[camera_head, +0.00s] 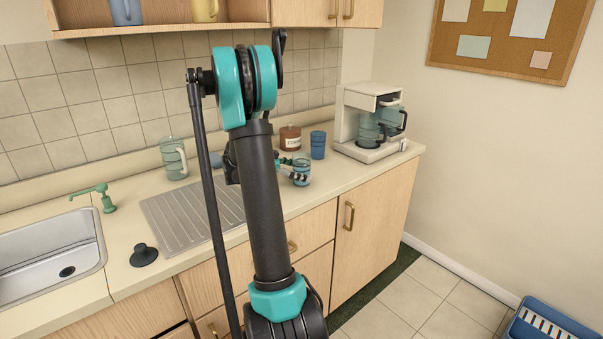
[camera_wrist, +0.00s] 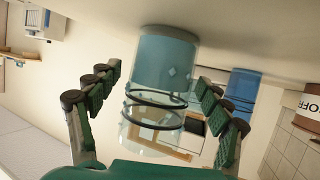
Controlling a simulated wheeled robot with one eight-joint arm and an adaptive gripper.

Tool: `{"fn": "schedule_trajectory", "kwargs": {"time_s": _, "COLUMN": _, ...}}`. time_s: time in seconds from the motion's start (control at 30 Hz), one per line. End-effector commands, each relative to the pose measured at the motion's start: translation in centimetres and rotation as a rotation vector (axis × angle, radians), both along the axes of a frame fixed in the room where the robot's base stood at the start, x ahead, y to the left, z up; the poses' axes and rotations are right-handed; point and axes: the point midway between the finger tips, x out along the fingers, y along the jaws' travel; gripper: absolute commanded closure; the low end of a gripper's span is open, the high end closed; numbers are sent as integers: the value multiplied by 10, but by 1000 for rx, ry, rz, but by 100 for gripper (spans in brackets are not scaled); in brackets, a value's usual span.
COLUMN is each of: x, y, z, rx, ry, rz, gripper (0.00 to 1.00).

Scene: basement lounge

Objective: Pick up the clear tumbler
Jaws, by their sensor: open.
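The clear tumbler (camera_head: 301,169) stands on the counter right of the ribbed drainboard. It is see-through with a bluish tint and dark rings. My gripper (camera_head: 290,171) is at the tumbler, mostly hidden behind my arm in the head view. In the wrist view, which looks turned over, the tumbler (camera_wrist: 165,62) appears between the two fingers of my gripper (camera_wrist: 158,80). The fingers are spread, with visible gaps on both sides of the tumbler. I cannot tell how far it reaches between the pads.
A blue cup (camera_head: 318,145) and a brown labelled canister (camera_head: 290,137) stand close behind the tumbler. A coffee maker (camera_head: 358,125) with a carafe is to the right. A clear striped pitcher (camera_head: 173,159) stands behind the drainboard (camera_head: 165,220). The counter's front edge is near.

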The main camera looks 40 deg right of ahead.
Motion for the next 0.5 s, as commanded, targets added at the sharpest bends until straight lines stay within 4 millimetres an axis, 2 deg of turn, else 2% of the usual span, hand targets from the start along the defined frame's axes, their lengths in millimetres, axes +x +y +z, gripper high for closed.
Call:
{"fn": "schedule_trajectory", "kwargs": {"time_s": 0.07, "x": 0, "y": 0, "z": 0, "rx": 0, "ry": 0, "rz": 0, "gripper": 29}}
{"fn": "schedule_trajectory", "kwargs": {"time_s": 0.5, "x": 0, "y": 0, "z": 0, "rx": 0, "ry": 0, "rz": 0, "gripper": 84}}
